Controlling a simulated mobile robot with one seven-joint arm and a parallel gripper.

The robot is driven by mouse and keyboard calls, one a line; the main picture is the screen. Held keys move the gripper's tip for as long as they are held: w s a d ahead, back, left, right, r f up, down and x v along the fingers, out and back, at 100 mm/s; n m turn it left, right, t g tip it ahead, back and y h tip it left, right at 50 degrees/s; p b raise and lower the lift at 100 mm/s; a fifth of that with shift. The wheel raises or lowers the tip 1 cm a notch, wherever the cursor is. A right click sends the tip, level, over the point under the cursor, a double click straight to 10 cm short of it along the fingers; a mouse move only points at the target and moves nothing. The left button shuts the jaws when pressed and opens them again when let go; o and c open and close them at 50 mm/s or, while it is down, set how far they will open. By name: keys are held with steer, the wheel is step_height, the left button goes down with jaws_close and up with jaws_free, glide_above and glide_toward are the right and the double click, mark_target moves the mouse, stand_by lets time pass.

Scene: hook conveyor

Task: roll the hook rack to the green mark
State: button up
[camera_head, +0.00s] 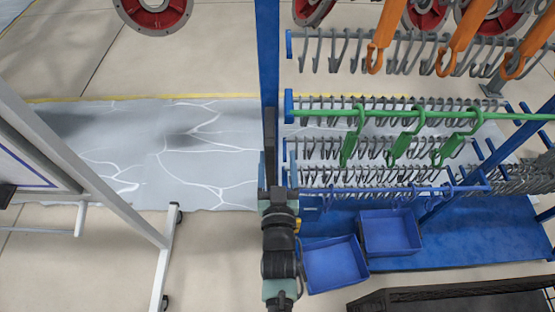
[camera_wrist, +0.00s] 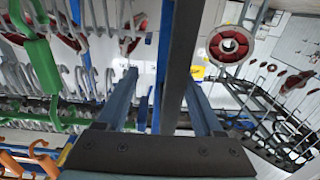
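The hook rack (camera_head: 268,55) is a blue frame with several rows of grey hooks (camera_head: 380,148) on its right side. It fills the right half of the head view. My gripper (camera_head: 274,150) is at its left blue upright, coming from below. In the wrist view my gripper (camera_wrist: 163,76) has its two fingers spread apart. A dark upright post (camera_wrist: 181,60) shows between them, closer to the right finger. I see no clear grip, and whether a finger touches the post I cannot tell. I make out no green mark on the floor.
A green rail (camera_head: 470,115) with green hooks crosses the rack, and orange hooks (camera_head: 458,42) hang above. Blue bins (camera_head: 335,265) stand on the blue base. A white wheeled frame (camera_head: 160,275) stands left. The grey cracked floor strip (camera_head: 150,150) between is clear.

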steer(key=shift+d+r, duration=0.1)
steer(key=shift+d, duration=0.3)
steer(key=s+b, duration=0.1)
steer(key=s, duration=1.2)
steer(key=shift+a, duration=0.3)
